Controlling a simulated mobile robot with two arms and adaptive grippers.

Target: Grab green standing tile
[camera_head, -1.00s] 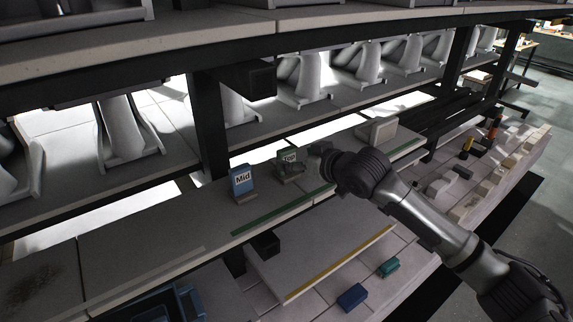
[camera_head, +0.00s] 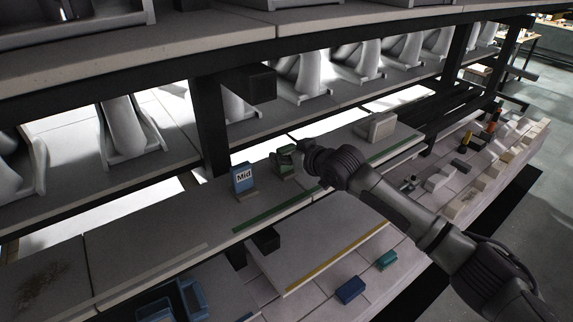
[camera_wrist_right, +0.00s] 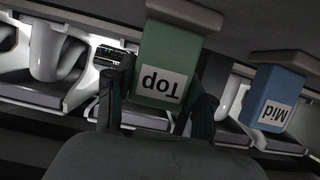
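The green standing tile (camera_head: 286,163) is on the grey shelf board. In the right wrist view the green tile (camera_wrist_right: 163,62) appears upside down, with a white "Top" label facing the camera. My right gripper (camera_head: 298,158) is at the tile in the head view. In the wrist view the fingers of my right gripper (camera_wrist_right: 162,105) are on either side of the tile and look open, with narrow gaps. Contact cannot be made out clearly. My left gripper is not in view.
A blue standing tile labelled "Mid" (camera_head: 243,179) is just left of the green one and also shows in the wrist view (camera_wrist_right: 273,98). A pale block (camera_head: 377,127) sits farther right. A dark shelf post (camera_head: 210,125) rises behind. Blue bins (camera_head: 190,298) are below left.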

